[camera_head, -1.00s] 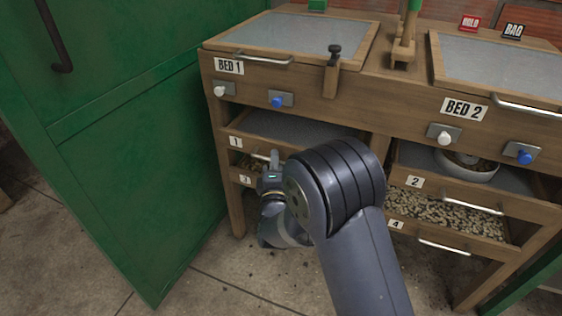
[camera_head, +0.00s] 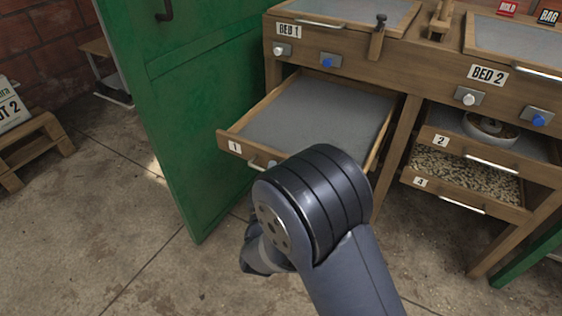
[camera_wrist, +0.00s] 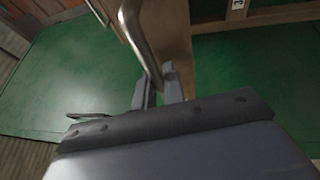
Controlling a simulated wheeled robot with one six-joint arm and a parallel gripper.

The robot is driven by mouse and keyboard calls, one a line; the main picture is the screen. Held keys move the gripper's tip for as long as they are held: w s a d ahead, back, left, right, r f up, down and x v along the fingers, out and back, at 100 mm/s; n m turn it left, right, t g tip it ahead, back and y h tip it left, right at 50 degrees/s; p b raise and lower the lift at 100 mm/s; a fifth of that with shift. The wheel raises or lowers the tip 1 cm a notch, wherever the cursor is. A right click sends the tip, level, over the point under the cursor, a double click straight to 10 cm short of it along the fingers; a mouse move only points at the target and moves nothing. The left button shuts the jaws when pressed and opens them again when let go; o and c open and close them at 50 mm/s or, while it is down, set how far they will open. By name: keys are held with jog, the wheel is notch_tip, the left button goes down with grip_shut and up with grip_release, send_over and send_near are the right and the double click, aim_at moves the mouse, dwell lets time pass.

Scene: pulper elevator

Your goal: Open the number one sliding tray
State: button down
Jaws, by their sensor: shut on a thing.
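The number one sliding tray (camera_head: 314,116) is pulled well out from under the BED 1 table. It has a wooden frame, a flat grey bottom and a "1" label at the left of its front. The tray's metal bar handle (camera_wrist: 142,40) runs down between my gripper's fingers in the wrist view. My gripper (camera_wrist: 160,86) is shut on that handle. In the head view my arm hides the gripper and most of the handle; only a bit of the handle shows at the tray's front. The tray looks empty.
A green door panel (camera_head: 195,120) stands close to the left of the tray. Tray 2 (camera_head: 490,163) and tray 4 (camera_head: 465,202), which holds pale beans, are at the right. A wooden stool (camera_head: 35,145) is far left. Open concrete floor lies in front.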

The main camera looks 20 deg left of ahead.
jog(key=shift+s+a, duration=0.1)
jog(key=shift+s, duration=1.05)
jog(key=c, duration=1.8)
grip_release()
jog(key=p+v, duration=0.2)
jog(key=v, duration=0.8)
jog(key=shift+s+f, duration=0.15)
jog(key=shift+s, duration=0.2)
jog(key=b+x, duration=0.2)
jog(key=x, duration=0.9)
